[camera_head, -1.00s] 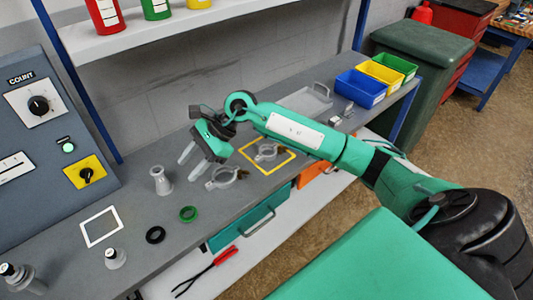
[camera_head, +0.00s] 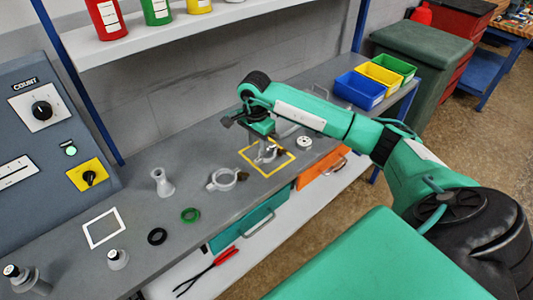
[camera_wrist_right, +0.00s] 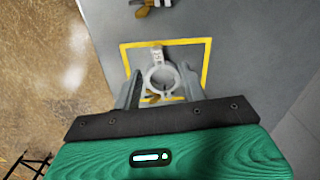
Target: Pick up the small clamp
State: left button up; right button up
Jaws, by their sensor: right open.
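The small clamp (camera_head: 268,152), a grey ring with a brown wing nut, lies inside the yellow square outline on the bench. In the wrist view the clamp (camera_wrist_right: 160,77) lies between the two fingers, with its ring visible. My right gripper (camera_head: 263,154) is open and points down over it, one finger on each side. I cannot tell whether the fingers touch it. In the head view the gripper partly hides the clamp. A larger clamp (camera_head: 222,180) lies to the left, outside the square. My left gripper is not in view.
A grey flanged tube (camera_head: 160,182), a green ring (camera_head: 190,215) and a black ring (camera_head: 157,236) lie to the left. Blue (camera_head: 360,88), yellow and green bins stand further right. A shelf (camera_head: 180,25) overhangs the back.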

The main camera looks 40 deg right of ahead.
aim_at(258, 159)
jog(key=shift+f, duration=0.55)
jog(key=f, duration=0.1)
jog(key=f+p, duration=0.2)
jog(key=shift+s+f, duration=0.25)
jog(key=shift+f, duration=0.85)
grip_shut()
